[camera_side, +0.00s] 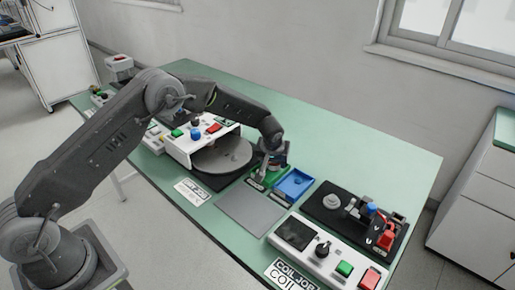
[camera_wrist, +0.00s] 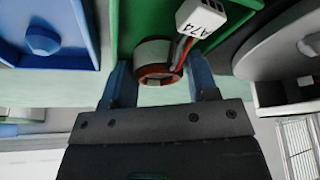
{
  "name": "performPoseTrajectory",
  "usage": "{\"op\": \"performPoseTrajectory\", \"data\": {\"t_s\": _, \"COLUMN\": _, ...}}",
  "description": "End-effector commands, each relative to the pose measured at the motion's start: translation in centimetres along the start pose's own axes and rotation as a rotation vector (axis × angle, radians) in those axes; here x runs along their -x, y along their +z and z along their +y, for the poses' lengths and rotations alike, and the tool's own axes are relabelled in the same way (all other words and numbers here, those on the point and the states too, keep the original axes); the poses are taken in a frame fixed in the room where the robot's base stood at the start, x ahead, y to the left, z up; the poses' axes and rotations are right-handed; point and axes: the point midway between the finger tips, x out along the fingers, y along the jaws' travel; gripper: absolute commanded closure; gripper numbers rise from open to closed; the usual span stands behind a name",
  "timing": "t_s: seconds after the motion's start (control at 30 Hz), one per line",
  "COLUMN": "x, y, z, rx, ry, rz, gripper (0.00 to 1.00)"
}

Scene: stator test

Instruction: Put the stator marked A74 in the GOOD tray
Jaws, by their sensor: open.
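A small ring-shaped stator (camera_wrist: 153,55), white with a copper-brown rim, sits between my gripper's two blue fingers in the wrist view. Red and dark wires run from it to a white tag reading A74 (camera_wrist: 201,18). My gripper (camera_wrist: 162,82) is open, with one finger on each side of the stator. A green tray (camera_wrist: 140,15) lies behind the stator; I cannot tell whether the stator rests on it. In the side view my gripper (camera_side: 270,168) is low at the green tray (camera_side: 254,184), and hides much of it. The tray's small label is unreadable.
A blue tray (camera_side: 294,183) stands right beside the green one, and also shows in the wrist view (camera_wrist: 70,55). A grey mat (camera_side: 252,208) lies in front. A round grey turntable (camera_side: 222,156) is left; a coil station (camera_side: 345,240) with buttons is right.

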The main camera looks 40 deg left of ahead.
Motion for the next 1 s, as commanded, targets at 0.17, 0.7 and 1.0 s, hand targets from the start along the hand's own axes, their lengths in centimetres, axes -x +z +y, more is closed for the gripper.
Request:
{"op": "performPoseTrajectory", "data": {"t_s": 0.17, "x": 2.0, "y": -0.5, "z": 0.5, "rx": -0.001, "ry": 0.008, "rz": 0.000, "gripper": 0.20}}
{"op": "performPoseTrajectory", "data": {"t_s": 0.7, "x": 8.3, "y": -3.6, "z": -4.3, "rx": 0.057, "ry": -0.021, "rz": 0.000, "gripper": 0.20}}
{"op": "performPoseTrajectory", "data": {"t_s": 1.0, "x": 9.9, "y": -3.9, "z": -9.8, "rx": 0.126, "ry": -0.050, "rz": 0.002, "gripper": 0.20}}
